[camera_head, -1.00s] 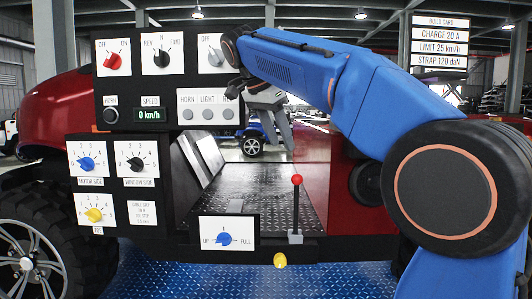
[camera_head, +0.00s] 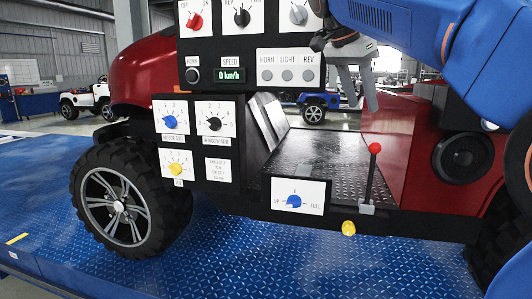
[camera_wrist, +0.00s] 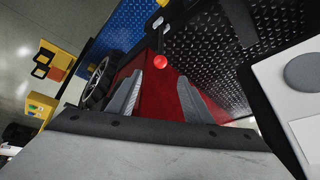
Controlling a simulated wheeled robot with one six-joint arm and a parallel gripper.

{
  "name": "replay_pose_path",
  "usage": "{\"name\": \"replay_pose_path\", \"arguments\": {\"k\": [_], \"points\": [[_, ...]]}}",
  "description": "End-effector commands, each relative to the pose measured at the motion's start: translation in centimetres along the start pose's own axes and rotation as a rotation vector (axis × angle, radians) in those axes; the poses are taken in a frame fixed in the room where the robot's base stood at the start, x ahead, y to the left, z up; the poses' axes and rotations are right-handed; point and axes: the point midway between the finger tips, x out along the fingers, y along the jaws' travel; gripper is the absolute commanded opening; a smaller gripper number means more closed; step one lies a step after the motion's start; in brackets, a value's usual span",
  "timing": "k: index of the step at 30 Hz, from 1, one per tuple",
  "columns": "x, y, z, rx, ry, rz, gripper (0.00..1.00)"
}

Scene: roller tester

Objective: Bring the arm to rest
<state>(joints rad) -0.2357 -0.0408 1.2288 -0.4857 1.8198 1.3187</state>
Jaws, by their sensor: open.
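My blue arm reaches in from the upper right in the head view. My gripper (camera_head: 358,88) hangs in front of the red vehicle (camera_head: 415,130), to the right of the button panel and above the footwell. Its two grey fingers are apart with nothing between them. In the wrist view my gripper (camera_wrist: 160,100) also shows open, with the red body panel behind the fingers. The red-knobbed lever (camera_head: 371,180) stands upright below the gripper, apart from it; its red ball (camera_wrist: 160,62) shows beyond the fingers in the wrist view.
The upper switch panel (camera_head: 216,51) reads 0 km/h. Lower knob panels (camera_head: 195,140) and a blue-knob panel (camera_head: 298,195) face me. A yellow knob (camera_head: 348,228) sits below the lever. The blue plate floor (camera_head: 230,265) in front is clear.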

Motion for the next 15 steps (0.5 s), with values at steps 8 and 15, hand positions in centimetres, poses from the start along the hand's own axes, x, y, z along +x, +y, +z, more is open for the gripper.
{"name": "replay_pose_path", "arguments": {"k": [8, 15], "points": [[4.6, 5.1, 2.7, -0.262, -0.051, -0.067, 0.46], [10.6, 10.6, 7.2, -0.526, -0.099, -0.160, 0.46]]}}
